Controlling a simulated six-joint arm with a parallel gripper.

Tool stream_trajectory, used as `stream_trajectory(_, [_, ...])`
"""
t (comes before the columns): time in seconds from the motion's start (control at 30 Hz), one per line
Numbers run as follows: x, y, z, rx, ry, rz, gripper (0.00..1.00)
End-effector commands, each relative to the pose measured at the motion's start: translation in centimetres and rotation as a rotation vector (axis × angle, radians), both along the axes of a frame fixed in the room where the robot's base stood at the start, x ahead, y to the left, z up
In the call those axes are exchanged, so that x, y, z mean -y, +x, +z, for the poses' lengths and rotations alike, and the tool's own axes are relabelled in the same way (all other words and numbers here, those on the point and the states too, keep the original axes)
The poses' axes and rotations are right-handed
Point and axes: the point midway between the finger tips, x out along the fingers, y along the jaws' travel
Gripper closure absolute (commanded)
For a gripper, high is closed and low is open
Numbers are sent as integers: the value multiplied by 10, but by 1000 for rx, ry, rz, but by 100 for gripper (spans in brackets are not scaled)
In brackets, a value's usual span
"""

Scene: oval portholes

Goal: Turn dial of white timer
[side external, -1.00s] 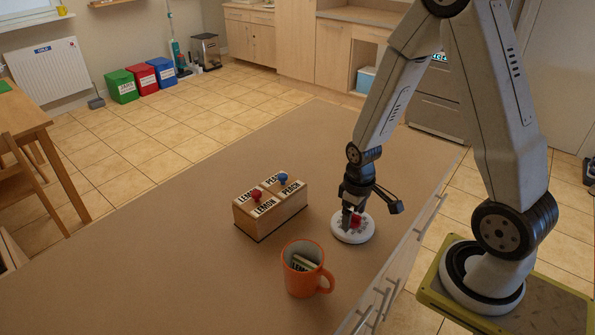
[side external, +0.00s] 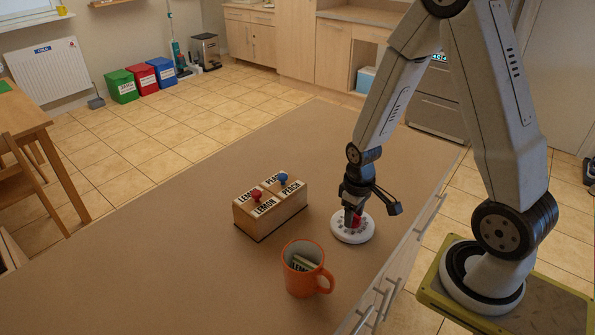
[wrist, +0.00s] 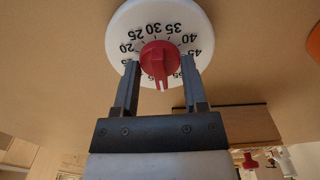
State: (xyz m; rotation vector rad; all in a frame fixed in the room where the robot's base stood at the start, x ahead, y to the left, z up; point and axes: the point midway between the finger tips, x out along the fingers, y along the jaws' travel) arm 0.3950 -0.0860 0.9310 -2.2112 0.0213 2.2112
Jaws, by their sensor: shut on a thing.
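The white timer (side external: 352,232) lies flat on the counter near its right edge. In the wrist view its round white face (wrist: 118,22) shows numbers around a red dial (wrist: 160,58) with a raised grip bar. My gripper (side external: 354,220) points down over the timer and is shut on the red dial, with one finger on each side of it. In the wrist view the gripper (wrist: 159,72) reaches up from below, and the fingers cover some of the numbers.
A wooden box (side external: 270,212) with red and blue knobs, labelled lemon and peach, stands left of the timer. An orange mug (side external: 303,275) holding something stands in front, close by. The counter (side external: 160,260) is clear farther left.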

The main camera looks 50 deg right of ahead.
Motion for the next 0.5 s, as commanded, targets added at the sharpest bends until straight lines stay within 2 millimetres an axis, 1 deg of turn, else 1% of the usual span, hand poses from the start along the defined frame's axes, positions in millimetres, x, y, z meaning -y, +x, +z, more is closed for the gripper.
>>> stream_trajectory(0.27, [0, 0, 0, 0, -1, -153, 100])
stream_trajectory(0.5, [0, 0, 0, 0, -1, -362, 100])
